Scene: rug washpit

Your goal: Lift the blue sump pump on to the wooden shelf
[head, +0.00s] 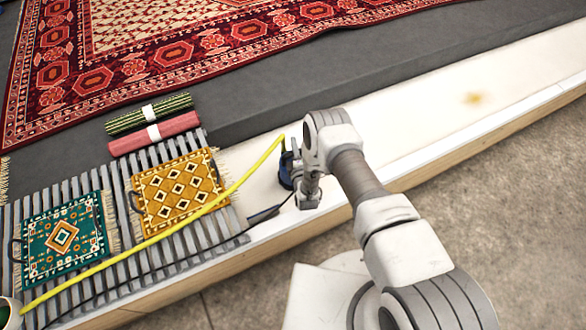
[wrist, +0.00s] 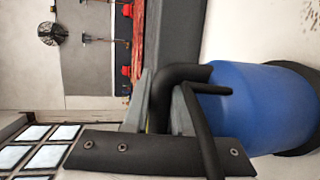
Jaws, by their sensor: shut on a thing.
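The blue sump pump (head: 286,170) shows only in part in the head view, behind my gripper (head: 297,172), on or just above the white surface. In the wrist view the pump's blue body (wrist: 262,105) fills the right side, with a black base at its far right end. My gripper (wrist: 166,104) is shut on the pump's black handle (wrist: 182,75). A yellow hose (head: 245,178) runs from near the pump to the lower left. I cannot make out a wooden shelf with certainty in either view.
The white ledge (head: 420,115) has a wooden front edge and is clear to the right. Left of the pump, a grey slatted rack (head: 115,185) holds a yellow mat (head: 178,192) and a green mat (head: 63,238). Rolled rugs (head: 155,133) and a large red rug (head: 170,50) lie behind.

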